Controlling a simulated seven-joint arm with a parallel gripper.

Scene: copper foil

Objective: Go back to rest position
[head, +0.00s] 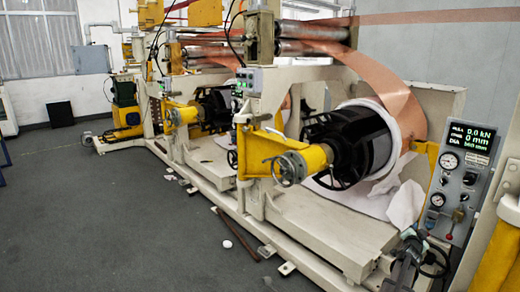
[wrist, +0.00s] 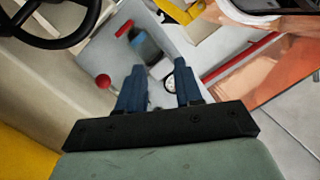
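Beyond the fingers is a grey panel with a red ball knob (wrist: 103,82) to the left and a round white gauge (wrist: 172,83) partly hidden by the right finger. There, a grey control panel (head: 463,172) with a lit display, gauges and a red knob stands at the right.
The cream machine frame (head: 310,225) holds a large black-cored roll (head: 350,145) with copper foil (head: 395,85) above. A handwheel (head: 290,167) juts out in front. A dark handwheel (wrist: 55,22) is at the upper left of the wrist view. Grey floor (head: 90,220) at left is mostly clear.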

